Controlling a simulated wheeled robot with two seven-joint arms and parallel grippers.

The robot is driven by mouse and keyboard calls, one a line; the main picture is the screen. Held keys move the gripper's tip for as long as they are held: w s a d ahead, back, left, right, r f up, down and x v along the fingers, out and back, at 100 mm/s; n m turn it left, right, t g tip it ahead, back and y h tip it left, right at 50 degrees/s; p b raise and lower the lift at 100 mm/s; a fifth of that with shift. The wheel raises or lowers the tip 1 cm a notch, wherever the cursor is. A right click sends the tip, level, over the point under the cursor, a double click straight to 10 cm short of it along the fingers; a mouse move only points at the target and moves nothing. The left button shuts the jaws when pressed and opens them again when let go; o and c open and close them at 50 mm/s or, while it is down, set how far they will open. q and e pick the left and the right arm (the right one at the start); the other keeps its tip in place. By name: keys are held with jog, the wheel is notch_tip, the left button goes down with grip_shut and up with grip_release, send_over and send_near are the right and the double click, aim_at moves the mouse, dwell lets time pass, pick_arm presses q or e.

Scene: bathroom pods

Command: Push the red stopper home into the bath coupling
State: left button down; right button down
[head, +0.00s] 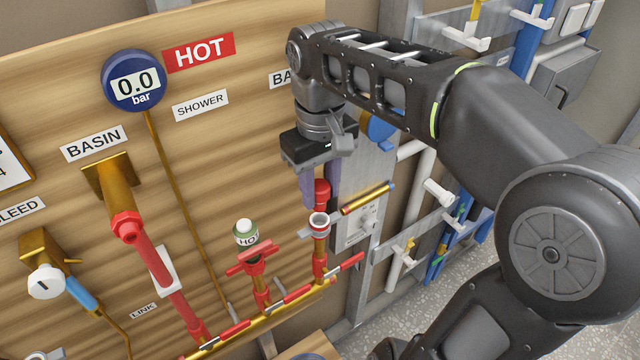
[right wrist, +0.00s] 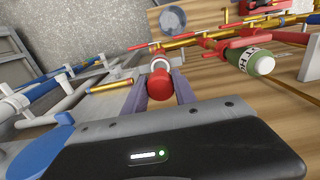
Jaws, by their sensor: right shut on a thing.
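The red stopper (head: 322,190) is held between the fingers of my right gripper (head: 320,190). It also shows in the right wrist view (right wrist: 160,84), with a finger on either side. The bath coupling (head: 319,222) is the upright pipe end with a pale ring on the red and brass pipe. In the head view its open mouth shows just below the stopper, and the stopper is not inside it. In the wrist view the coupling's ring (right wrist: 160,64) shows just beyond the stopper. The exact gap is hard to tell. My left gripper is not in view.
A brass pipe (head: 368,198) lies close on the right.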

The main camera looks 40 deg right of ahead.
aim_at(320, 209)
jog(key=shift+f+b, duration=0.5)
jog(key=shift+f, duration=0.5)
dwell(1.0)
jog(key=shift+f+b, duration=1.15)
jog(key=shift+f, duration=0.6)
jog(key=c, duration=0.9)
grip_release()
jog(key=shift+r, duration=0.1)
